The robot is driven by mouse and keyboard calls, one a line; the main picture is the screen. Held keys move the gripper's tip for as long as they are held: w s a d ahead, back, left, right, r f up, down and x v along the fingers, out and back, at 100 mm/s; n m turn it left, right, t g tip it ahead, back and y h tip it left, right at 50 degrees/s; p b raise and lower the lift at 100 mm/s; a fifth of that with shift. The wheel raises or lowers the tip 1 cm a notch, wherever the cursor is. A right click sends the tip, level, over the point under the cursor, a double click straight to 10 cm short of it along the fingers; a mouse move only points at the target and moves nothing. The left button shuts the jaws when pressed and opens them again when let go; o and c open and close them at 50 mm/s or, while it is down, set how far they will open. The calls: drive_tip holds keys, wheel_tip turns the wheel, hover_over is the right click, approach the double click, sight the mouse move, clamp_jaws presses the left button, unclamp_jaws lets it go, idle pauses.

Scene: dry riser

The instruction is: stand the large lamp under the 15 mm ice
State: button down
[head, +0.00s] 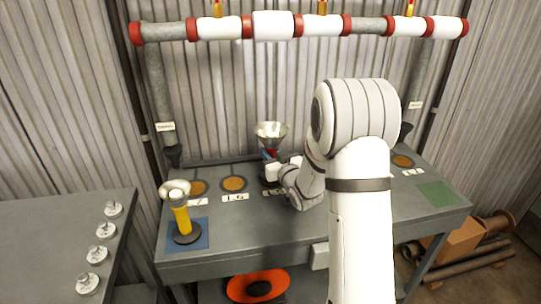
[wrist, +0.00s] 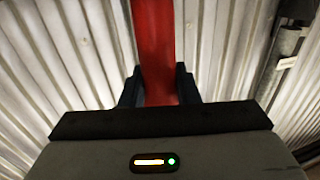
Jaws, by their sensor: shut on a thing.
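In the head view a red-bodied lamp with a wide metal bowl (head: 271,131) is upright over the back middle of the bench. It looks like the larger of two lamps. My gripper (head: 270,155) is shut on its red body, which also shows between the two fingers (wrist: 160,88) in the wrist view. My arm hides part of it, and I cannot tell whether its base touches the bench. A yellow lamp (head: 181,218) stands on a blue pad (head: 201,244) at front left. White ice sleeves, including a thick middle one (head: 273,25), sit on the overhead pipe.
Round orange-brown spots (head: 233,183) with number plates (head: 235,197) line the bench back; I cannot read the numbers surely. A green pad (head: 437,194) is at right. A side table (head: 50,250) at left holds several white discs. Downpipes flank the bench.

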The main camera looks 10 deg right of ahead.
drive_tip(key=shift+f, duration=0.4)
drive_tip(key=shift+s+f, duration=0.15)
drive_tip(key=shift+f, duration=0.1)
drive_tip(key=c, duration=1.1)
unclamp_jaws()
drive_tip(key=shift+s+f+b, duration=0.1)
drive_tip(key=shift+f+b, duration=0.05)
drive_tip(key=shift+b, duration=0.15)
drive_tip(key=shift+w+r+p, duration=0.2)
drive_tip(key=shift+r+p, duration=0.5)
drive_tip(key=shift+p, duration=0.5)
drive_tip(key=s+d+m+g+h+b, duration=0.1)
drive_tip(key=s+d+g+h, duration=0.2)
drive_tip(key=s, duration=0.7)
drive_tip(key=s+d+m+g+h+b, duration=0.15)
drive_tip(key=s+g, duration=0.35)
drive_tip(key=s, duration=0.5)
drive_tip(key=s+a+r+g, duration=0.1)
drive_tip(key=s+a+g, duration=0.1)
drive_tip(key=s, duration=0.6)
drive_tip(key=s+a+g, duration=0.3)
drive_tip(key=s+g, duration=0.2)
drive_tip(key=s, duration=0.4)
drive_tip(key=shift+s+r, duration=0.3)
drive_tip(key=shift+r, duration=0.1)
